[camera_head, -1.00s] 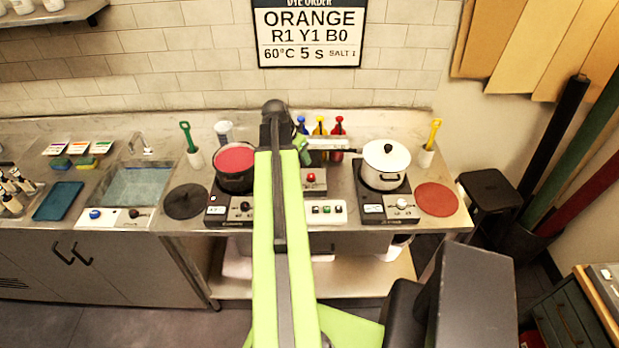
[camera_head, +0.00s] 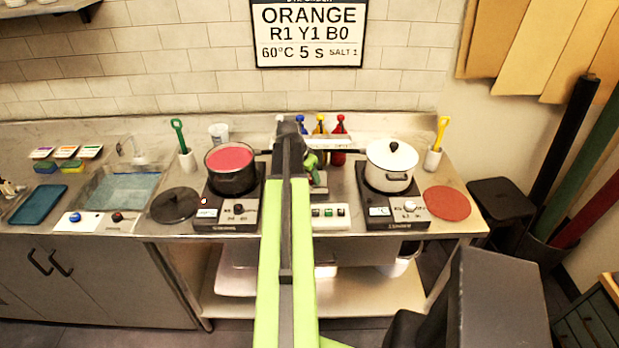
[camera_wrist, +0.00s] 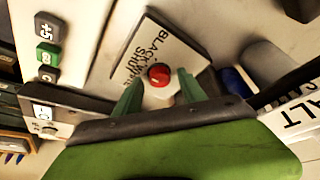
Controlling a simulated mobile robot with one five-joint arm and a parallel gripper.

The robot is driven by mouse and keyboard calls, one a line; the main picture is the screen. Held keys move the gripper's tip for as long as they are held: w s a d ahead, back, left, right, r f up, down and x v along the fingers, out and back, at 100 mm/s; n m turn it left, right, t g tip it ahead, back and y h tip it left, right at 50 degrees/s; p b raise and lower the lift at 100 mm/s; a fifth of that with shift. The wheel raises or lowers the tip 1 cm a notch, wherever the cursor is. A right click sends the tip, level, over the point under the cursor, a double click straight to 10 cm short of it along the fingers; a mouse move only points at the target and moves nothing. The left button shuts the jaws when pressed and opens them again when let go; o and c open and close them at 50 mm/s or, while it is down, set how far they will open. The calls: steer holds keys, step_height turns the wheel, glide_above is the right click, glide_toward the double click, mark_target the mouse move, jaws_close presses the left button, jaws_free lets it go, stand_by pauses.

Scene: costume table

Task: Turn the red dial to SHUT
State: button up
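The red dial (camera_wrist: 158,75) shows in the wrist view as a round red knob on a pale plate (camera_wrist: 185,60). Lettering beside it reads in part "BLACK" and "SHUT"; I cannot tell which mark the dial points to. My gripper (camera_wrist: 159,88) is open, with one green finger on each side of the dial. I cannot tell whether the fingers touch it. In the head view my gripper (camera_head: 311,160) is mostly behind my arm at the back of the counter, and the dial is hidden there.
A pot of red liquid (camera_head: 230,168) on a burner stands left of my arm, and a lidded white pot (camera_head: 390,165) stands right. A button box (camera_head: 328,215) sits in front. Several coloured bottles (camera_head: 339,132) stand close behind my gripper.

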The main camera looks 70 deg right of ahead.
jaws_close()
steer(key=shift+m, duration=0.3)
steer(key=shift+o, duration=0.7)
jaws_free()
steer(key=shift+w, duration=0.1)
steer(key=shift+r, duration=0.1)
steer(key=p+v, duration=1.6)
steer(key=v, duration=0.1)
